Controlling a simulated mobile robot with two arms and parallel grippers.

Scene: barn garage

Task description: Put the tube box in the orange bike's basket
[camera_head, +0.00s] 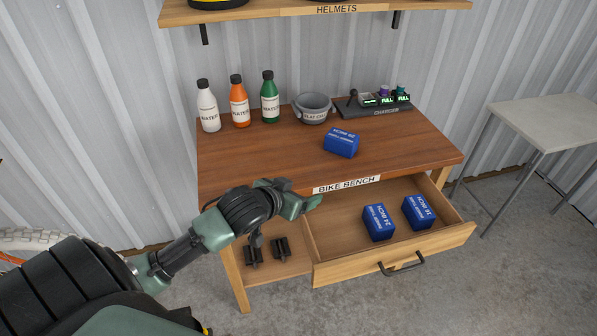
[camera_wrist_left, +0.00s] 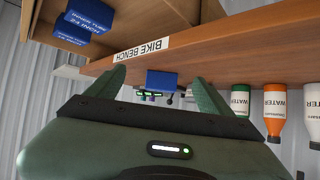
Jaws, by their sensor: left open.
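A blue tube box (camera_head: 341,143) lies on the bench top, behind the BIKE BENCH label; its print is hard to read. Two more blue tube boxes lie in the open drawer, one marked 24 INCH (camera_head: 378,222) and a smaller one to its right (camera_head: 418,212). My left gripper (camera_head: 300,194) is open and empty at the bench's front edge, left of the label. In the left wrist view the bench-top box (camera_wrist_left: 161,82) shows between the open fingers, beyond them. An orange bike part (camera_head: 10,259) shows at the left edge; no basket is in view.
The bench (camera_head: 240,171) carries three water bottles (camera_head: 239,104), a grey bowl (camera_head: 312,110) and a charger (camera_head: 374,105) along its back. The drawer (camera_head: 445,240) juts out in front. A grey table (camera_head: 555,118) stands right. The bench's front left is bare.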

